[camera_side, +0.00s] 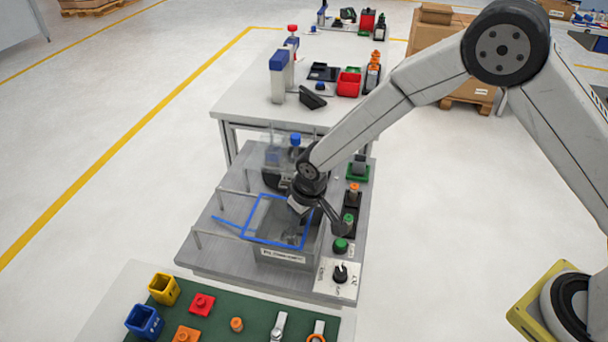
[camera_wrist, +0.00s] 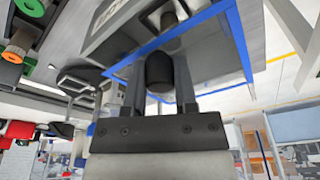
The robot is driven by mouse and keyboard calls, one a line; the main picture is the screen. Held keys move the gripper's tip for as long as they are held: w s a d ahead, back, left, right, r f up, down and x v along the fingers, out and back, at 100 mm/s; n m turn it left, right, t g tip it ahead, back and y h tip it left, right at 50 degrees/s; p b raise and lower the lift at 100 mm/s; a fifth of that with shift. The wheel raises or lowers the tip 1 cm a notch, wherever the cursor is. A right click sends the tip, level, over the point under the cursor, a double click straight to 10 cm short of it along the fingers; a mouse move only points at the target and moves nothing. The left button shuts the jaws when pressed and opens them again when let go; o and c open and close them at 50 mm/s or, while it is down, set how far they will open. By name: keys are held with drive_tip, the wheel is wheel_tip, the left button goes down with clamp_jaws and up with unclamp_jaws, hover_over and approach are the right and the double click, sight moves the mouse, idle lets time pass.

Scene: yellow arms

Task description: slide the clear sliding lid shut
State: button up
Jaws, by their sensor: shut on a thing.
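The clear sliding lid (camera_side: 275,243) has a blue edge and lies over a grey box with a white label (camera_side: 283,256) in the side view. Its blue edge also shows in the wrist view (camera_wrist: 180,38). My gripper (camera_side: 303,210) reaches down at the lid's far right part in the side view. In the wrist view my gripper (camera_wrist: 157,78) has its two dark fingers on either side of a dark round knob (camera_wrist: 160,72) and is shut on it. The arm hides part of the lid, and I cannot tell how wide any opening is.
Thin metal posts (camera_side: 197,238) stand left of the box. A control panel with a black knob (camera_side: 340,273) and a green button (camera_side: 341,244) sits right of it. A green mat (camera_side: 215,318) with colored parts lies in front. A white table (camera_side: 240,105) stands behind.

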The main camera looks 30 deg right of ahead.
drive_tip(key=shift+s+d, duration=0.25)
drive_tip(key=shift+d, duration=0.05)
idle(0.4)
drive_tip(key=shift+s+d+f, duration=0.1)
drive_tip(key=shift+s+d, duration=0.65)
drive_tip(key=shift+s, duration=0.05)
drive_tip(key=shift+s+d, duration=0.2)
drive_tip(key=shift+o, duration=0.3)
drive_tip(key=o, duration=0.6)
drive_tip(key=shift+w+v, duration=0.25)
drive_tip(key=shift+v, duration=1)
drive_tip(key=shift+w+v, duration=0.25)
drive_tip(key=shift+v, duration=1)
drive_tip(key=shift+w+v, duration=0.3)
drive_tip(key=shift+v, duration=0.95)
